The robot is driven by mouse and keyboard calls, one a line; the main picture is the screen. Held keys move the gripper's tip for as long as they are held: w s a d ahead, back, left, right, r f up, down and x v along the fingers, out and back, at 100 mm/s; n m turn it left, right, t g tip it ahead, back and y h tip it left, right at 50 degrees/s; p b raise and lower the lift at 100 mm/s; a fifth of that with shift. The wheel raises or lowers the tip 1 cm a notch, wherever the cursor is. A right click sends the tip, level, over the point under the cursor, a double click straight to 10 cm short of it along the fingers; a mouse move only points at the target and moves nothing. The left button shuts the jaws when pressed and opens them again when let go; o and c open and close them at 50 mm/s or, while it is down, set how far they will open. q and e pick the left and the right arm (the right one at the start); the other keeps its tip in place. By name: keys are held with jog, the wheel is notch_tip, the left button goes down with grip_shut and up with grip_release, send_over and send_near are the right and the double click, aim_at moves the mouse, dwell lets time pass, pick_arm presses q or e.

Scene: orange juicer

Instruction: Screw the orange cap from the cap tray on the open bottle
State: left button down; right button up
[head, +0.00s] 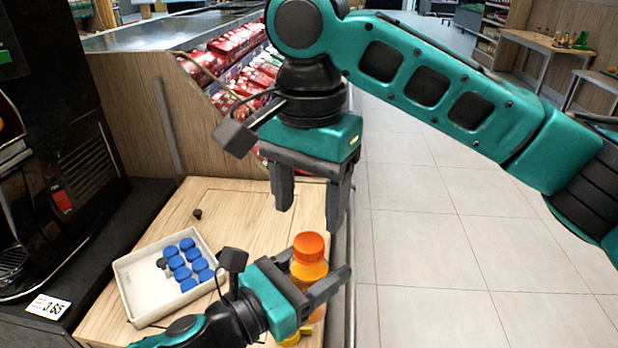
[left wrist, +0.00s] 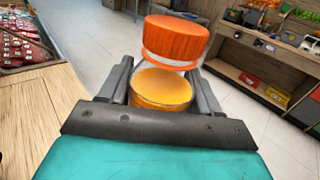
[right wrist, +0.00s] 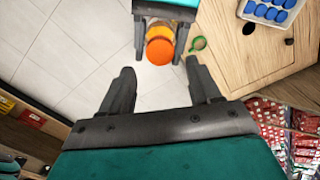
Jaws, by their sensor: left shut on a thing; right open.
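In the left wrist view the cap (left wrist: 176,40) sits above the juice-filled bottle body (left wrist: 162,87). My right gripper (head: 312,212) is open and empty, above the cap and apart from it. In the right wrist view the cap (right wrist: 160,50) lies beyond its fingertips. The cap tray (head: 137,290) holds several blue caps (head: 188,281).
A dark machine (head: 60,150) stands at the left. A freezer with red packages (head: 235,45) is behind. Open floor (head: 440,240) lies to the right.

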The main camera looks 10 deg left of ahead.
jog(key=n, duration=0.3)
jog(key=shift+r+n, duration=0.15)
jog(key=shift+n, duration=0.25)
jog(key=n, duration=0.5)
jog(key=shift+r+n, duration=0.15)
jog(key=shift+n, duration=0.15)
jog(key=n, duration=0.5)
jog(key=shift+r, duration=0.15)
jog(key=n, duration=0.5)
jog(key=shift+r+n, duration=0.15)
jog(key=shift+n, duration=0.25)
jog(key=n, duration=0.5)
jog(key=shift+r, duration=0.15)
jog(key=n, duration=0.5)
jog(key=shift+r+n, duration=0.2)
jog(key=shift+n, duration=0.2)
jog(key=n, duration=0.5)
jog(key=shift+r, duration=0.15)
jog(key=n, duration=0.5)
jog(key=shift+r, duration=0.15)
